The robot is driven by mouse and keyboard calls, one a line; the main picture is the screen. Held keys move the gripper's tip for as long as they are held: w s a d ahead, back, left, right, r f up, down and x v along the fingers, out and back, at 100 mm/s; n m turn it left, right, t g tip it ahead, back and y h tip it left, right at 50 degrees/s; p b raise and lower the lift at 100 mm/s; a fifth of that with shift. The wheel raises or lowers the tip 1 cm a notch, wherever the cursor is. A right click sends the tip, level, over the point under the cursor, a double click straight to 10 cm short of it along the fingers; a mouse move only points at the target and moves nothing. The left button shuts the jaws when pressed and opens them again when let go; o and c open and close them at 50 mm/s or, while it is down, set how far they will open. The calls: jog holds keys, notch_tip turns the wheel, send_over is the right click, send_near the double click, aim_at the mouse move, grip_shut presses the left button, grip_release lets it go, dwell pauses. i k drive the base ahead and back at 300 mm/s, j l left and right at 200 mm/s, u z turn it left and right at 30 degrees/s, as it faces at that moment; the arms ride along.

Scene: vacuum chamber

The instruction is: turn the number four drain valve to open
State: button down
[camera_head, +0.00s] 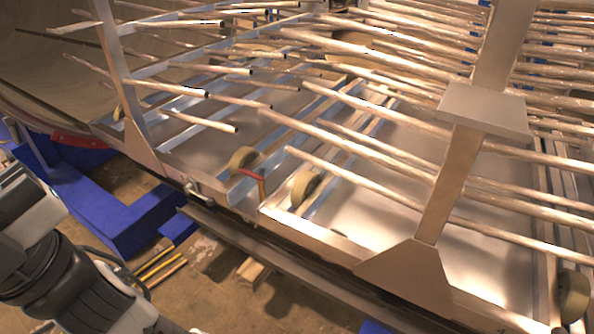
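A small red lever-like handle (254,181) stands at the front edge of the metal frame, left of centre. To its left, a small metallic fitting (197,191) sticks out from the same edge. Either could be part of a drain valve, but I see no readable number, and I cannot tell which is number four or how it is set. Grey and black links of my arm show at the lower left, apart from both parts. My gripper is not in view.
Long metal tubes (365,190) spread over the frame, with an upright post (455,180) at right. Round rollers or wheels (305,187) sit in the frame. A blue support (125,222) stands at left. Yellow bars (160,268) lie low beside my arm.

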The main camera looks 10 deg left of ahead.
aim_at(252, 174)
jog(key=u, duration=0.45)
jog(key=i+j, duration=0.2)
jog(key=i, duration=0.3)
jog(key=i+j+z, duration=0.1)
jog(key=i, duration=0.35)
jog(key=j, duration=0.1)
